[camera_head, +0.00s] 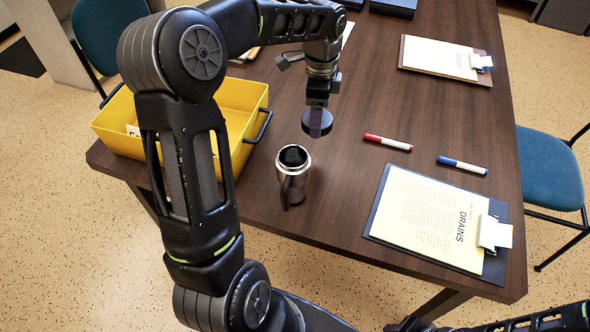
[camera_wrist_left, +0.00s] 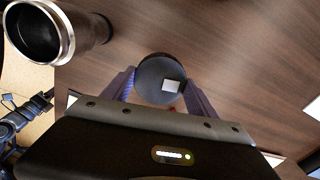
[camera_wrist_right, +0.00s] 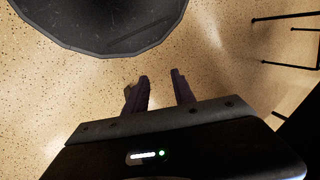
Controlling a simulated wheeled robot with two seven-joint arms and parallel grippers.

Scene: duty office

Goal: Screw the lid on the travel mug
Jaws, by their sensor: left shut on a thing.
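The travel mug (camera_head: 292,178) stands upright on the dark wooden table, with a steel rim and a dark, open top. In the left wrist view the mug (camera_wrist_left: 68,32) is at the upper left. My left gripper (camera_head: 318,104) is shut on the round dark lid (camera_head: 317,123), which it holds above the table, behind and slightly right of the mug and apart from it. In the left wrist view the lid (camera_wrist_left: 152,72) sits between the two fingers, with a pale square patch on it. My right gripper (camera_wrist_right: 160,84) is open and empty, over the speckled floor.
A yellow bin (camera_head: 243,97) stands at the table's left edge. A red marker (camera_head: 388,142), a blue marker (camera_head: 462,165) and a clipboard (camera_head: 430,218) lie right of the mug. Another clipboard (camera_head: 440,58) lies farther back. A blue chair (camera_head: 548,170) stands at the right.

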